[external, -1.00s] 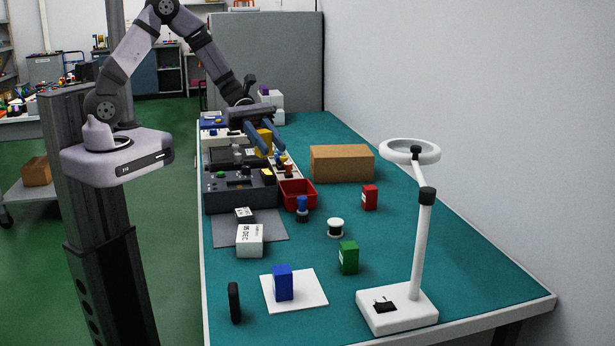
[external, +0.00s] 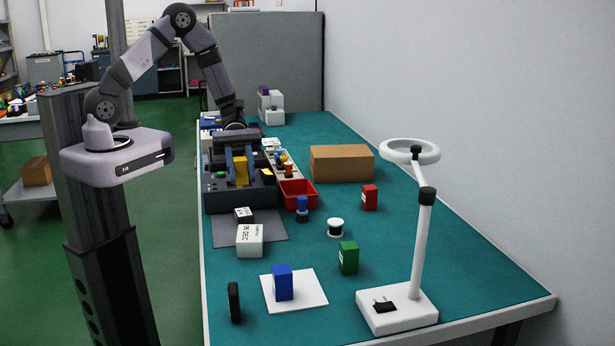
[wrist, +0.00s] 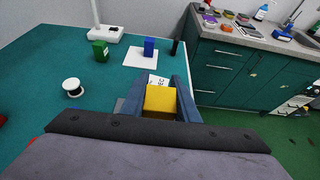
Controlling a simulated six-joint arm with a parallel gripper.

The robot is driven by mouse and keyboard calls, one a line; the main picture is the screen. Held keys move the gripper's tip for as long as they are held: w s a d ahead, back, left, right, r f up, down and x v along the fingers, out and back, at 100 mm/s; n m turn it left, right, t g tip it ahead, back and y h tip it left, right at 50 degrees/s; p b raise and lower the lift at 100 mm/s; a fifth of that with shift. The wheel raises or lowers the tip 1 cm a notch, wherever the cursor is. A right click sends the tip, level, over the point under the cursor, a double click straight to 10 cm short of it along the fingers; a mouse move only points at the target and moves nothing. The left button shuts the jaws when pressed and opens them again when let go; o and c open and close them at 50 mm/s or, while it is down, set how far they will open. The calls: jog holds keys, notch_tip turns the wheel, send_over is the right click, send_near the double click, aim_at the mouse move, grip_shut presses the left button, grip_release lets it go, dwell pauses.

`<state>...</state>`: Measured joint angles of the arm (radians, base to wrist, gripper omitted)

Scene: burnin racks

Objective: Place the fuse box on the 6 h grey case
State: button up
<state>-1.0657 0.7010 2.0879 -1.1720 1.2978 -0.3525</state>
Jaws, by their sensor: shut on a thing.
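My gripper (external: 240,180) is shut on a yellow block (external: 241,168), seemingly the fuse box, between its two blue fingers. In the wrist view the yellow block (wrist: 160,99) sits between the fingers. In the external view, the block appears over or just above a dark grey case (external: 222,199) with a green button on top. I cannot tell whether it touches the case. More dark grey equipment lies behind, partly hidden by my gripper. No "6 h" mark is readable, so I cannot tell which case it names.
A red bin (external: 297,194) stands right of the case. A cardboard box (external: 342,164) stands farther right. The teal table's right side has free room.

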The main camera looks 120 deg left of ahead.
jog(key=shift+f+p, duration=0.95)
jog(key=shift+f, duration=3.2)
jog(key=shift+f, duration=0.2)
jog(key=o, duration=1.1)
jog(key=shift+c, duration=0.2)
jog(key=shift+r, duration=0.1)
